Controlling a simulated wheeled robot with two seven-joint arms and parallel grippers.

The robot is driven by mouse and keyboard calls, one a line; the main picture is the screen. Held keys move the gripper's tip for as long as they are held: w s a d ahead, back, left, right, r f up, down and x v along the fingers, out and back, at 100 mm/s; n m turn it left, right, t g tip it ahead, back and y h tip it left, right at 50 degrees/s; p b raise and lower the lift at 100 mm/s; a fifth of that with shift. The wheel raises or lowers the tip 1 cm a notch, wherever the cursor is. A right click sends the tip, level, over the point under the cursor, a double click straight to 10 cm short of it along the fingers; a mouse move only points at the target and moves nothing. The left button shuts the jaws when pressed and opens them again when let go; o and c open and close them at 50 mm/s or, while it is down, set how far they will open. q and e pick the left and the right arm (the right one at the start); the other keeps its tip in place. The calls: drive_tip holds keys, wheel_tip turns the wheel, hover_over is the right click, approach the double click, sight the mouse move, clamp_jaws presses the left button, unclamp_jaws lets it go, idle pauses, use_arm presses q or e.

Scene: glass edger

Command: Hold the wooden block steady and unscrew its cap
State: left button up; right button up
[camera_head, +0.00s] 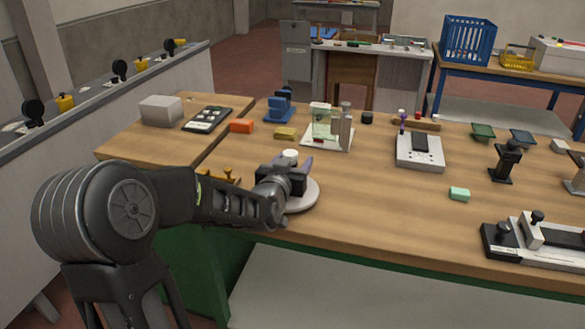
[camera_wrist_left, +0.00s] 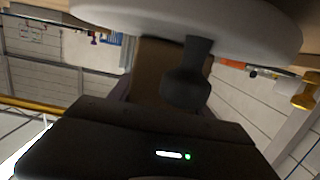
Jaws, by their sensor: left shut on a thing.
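My left gripper (camera_head: 288,178) reaches in from the left over the near edge of the workbench. It is shut on the wooden block, which its dark fingers mostly hide in the head view. In the left wrist view the brown wooden block (camera_wrist_left: 153,72) shows behind a dark finger. The white cap (camera_head: 290,155) stands out above the fingers in the head view. A round pale grey disc (camera_head: 306,195) lies under the gripper; it also fills the top of the left wrist view (camera_wrist_left: 230,22). My right gripper is in neither view.
A stand with a green-tinted pane (camera_head: 322,126) is behind the gripper. A grey device (camera_head: 420,153) and a mint block (camera_head: 459,194) stand right. Bare bench (camera_head: 375,205) lies right of the disc.

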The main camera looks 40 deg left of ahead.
use_arm(q)
wheel_tip(320, 180, up, 10)
idle(0.4)
idle(0.4)
drive_tip(key=o, duration=1.1)
drive_tip(key=shift+c, duration=0.2)
clamp_jaws()
drive_tip(key=shift+f, duration=0.1)
